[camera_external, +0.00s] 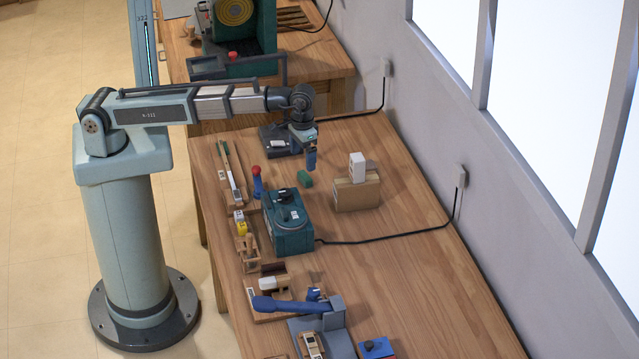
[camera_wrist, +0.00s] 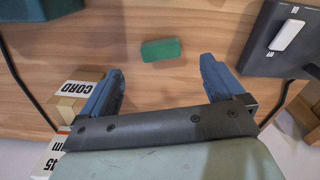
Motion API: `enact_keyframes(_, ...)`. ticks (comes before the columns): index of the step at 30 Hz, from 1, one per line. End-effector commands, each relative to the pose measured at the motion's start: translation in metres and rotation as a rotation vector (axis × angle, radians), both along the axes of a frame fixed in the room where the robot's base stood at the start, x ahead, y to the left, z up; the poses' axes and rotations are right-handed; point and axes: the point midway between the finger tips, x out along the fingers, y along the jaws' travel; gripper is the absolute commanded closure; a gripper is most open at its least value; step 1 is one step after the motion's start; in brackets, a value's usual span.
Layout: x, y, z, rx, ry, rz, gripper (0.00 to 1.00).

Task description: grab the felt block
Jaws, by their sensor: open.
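The felt block is likely the small green block (camera_external: 305,179) lying on the wooden workbench, left of the cardboard box in the external view. In the wrist view the green block (camera_wrist: 161,49) lies beyond the fingertips, roughly centred between them and apart from both. My gripper (camera_external: 311,160) hangs from the arm pointing down, above and close to the block in the external view. In the wrist view my gripper (camera_wrist: 162,75) shows two blue fingers spread wide with nothing between them. The block is fully visible in both views.
A cardboard box (camera_external: 357,193) with a white box (camera_external: 357,167) on it stands right of the block. A dark device (camera_external: 279,139) sits behind, a teal machine (camera_external: 288,222) in front, and a red-topped blue tool (camera_external: 257,182) to the left.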

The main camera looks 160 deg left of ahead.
Motion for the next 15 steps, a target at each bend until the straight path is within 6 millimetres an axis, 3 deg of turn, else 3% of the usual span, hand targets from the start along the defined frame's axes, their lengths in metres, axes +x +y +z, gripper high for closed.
enact_keyframes(6, 0.000, 0.000, -0.021, 0.000, 0.001, 0.000, 0.04)
enact_keyframes(15, 0.000, 0.000, -0.031, 0.001, 0.000, 0.000, 0.04)
